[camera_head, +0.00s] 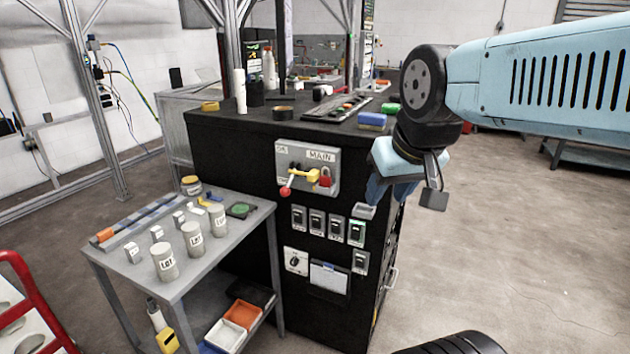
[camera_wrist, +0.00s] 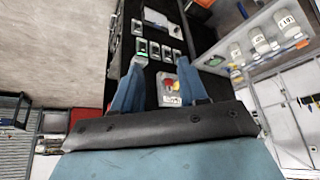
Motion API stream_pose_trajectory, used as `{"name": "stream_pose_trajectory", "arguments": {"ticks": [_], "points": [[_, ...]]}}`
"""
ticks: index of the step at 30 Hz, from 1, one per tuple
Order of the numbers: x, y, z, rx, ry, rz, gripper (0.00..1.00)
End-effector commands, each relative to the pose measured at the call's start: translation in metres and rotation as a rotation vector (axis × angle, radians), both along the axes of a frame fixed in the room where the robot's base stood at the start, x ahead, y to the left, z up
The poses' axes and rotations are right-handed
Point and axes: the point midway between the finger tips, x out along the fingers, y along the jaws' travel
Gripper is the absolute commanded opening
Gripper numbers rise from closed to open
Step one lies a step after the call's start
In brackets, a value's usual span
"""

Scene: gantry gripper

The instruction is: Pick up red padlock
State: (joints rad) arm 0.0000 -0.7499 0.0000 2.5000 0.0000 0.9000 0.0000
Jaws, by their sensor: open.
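The red padlock (camera_head: 325,179) hangs at the right side of the grey MAIN switch panel (camera_head: 291,159) on the black cabinet's front. A yellow handle (camera_head: 304,175) lies just left of it, and a lever with a red ball (camera_head: 286,190) sits further left. In the wrist view the panel (camera_wrist: 165,100) shows between the finger bases with small red and yellow parts; I cannot tell the padlock apart there. My gripper (camera_head: 408,192) is open and empty, in the air to the right of the panel, apart from the padlock. Its two blue fingers (camera_wrist: 159,66) are spread.
The black cabinet (camera_head: 235,148) carries blocks, bottles and a tray on top, with several switches (camera_head: 328,224) below the panel. A grey table (camera_head: 190,272) with several labelled cylinders stands at front left. Floor (camera_head: 520,240) on the right is clear.

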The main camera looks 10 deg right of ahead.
Motion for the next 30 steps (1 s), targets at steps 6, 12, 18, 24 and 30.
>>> {"name": "stream_pose_trajectory", "arguments": {"ticks": [6,12,18,24,30], "points": [[0.001,-0.001,-0.002,-0.018,0.016,0.011,0.56],[0.011,-0.015,-0.024,-0.186,0.154,0.106,0.62],[0.027,-0.037,-0.046,-0.448,0.344,0.264,0.62],[0.051,-0.056,-0.059,-0.712,0.518,0.431,0.62],[0.084,-0.066,-0.066,-0.981,0.667,0.604,0.62]]}}
